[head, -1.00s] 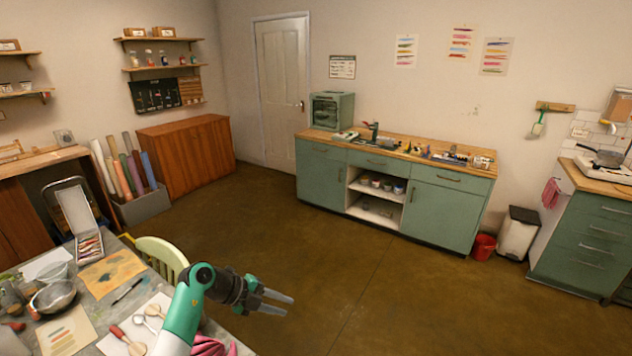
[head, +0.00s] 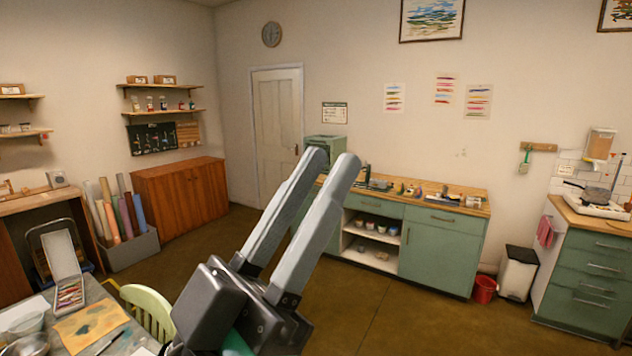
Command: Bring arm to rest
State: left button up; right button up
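My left gripper (head: 331,161) is large and close in the head view. Its two long grey fingers point up and to the right, with a gap between them and nothing held. It is in the air, in front of the green cabinet and the floor in the picture. A little of my arm's green shell shows below its dark body. My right gripper is not in view.
The work table (head: 95,291) is at lower left, with a paint box (head: 65,270), a stained orange sheet (head: 88,324) and bowls. A pale green chair (head: 150,310) stands beside it. The green cabinet (head: 440,250) is farther back. Open floor (head: 400,325) lies right of the gripper.

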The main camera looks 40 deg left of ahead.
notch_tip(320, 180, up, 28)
jog(key=p, duration=2.8)
